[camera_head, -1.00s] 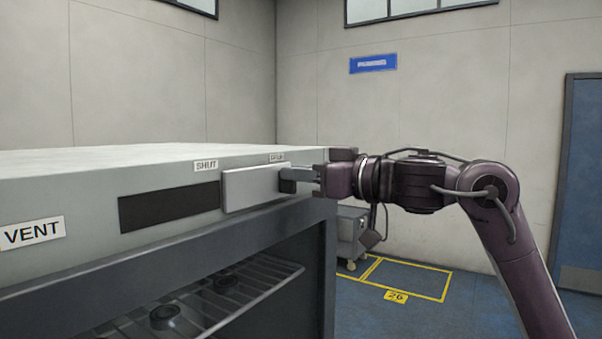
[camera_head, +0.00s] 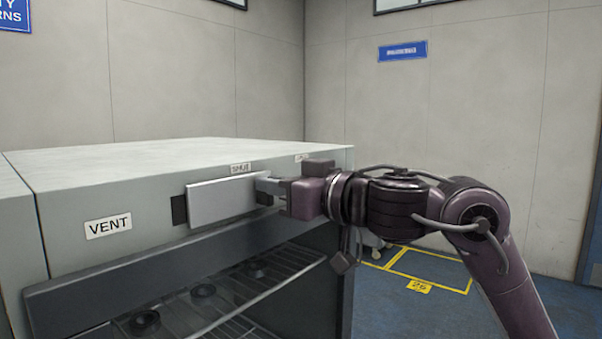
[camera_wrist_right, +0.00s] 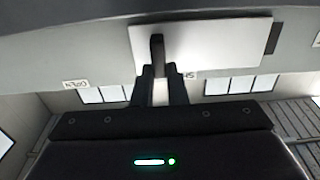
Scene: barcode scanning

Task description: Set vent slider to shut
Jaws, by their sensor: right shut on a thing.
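The vent slider (camera_head: 224,201) is a pale plate on the front of the grey cabinet (camera_head: 68,208). It covers most of the dark vent slot (camera_head: 179,210), and a narrow dark strip shows at its left end. My right gripper (camera_head: 268,186) is shut on the slider's dark knob (camera_wrist_right: 157,47), at the plate's right part in the head view. The knob stands between the SHUT label (camera_head: 240,168) and the OPEN label (camera_head: 302,158), closer to SHUT. The fingers partly hide the SHUT label in the right wrist view. My left gripper is out of view.
A VENT label (camera_head: 108,225) is on the cabinet front, left of the slot. Below is an open bay with a wire rack (camera_head: 213,305) holding several dark round things. Open blue floor with yellow lines (camera_head: 430,265) lies to the right.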

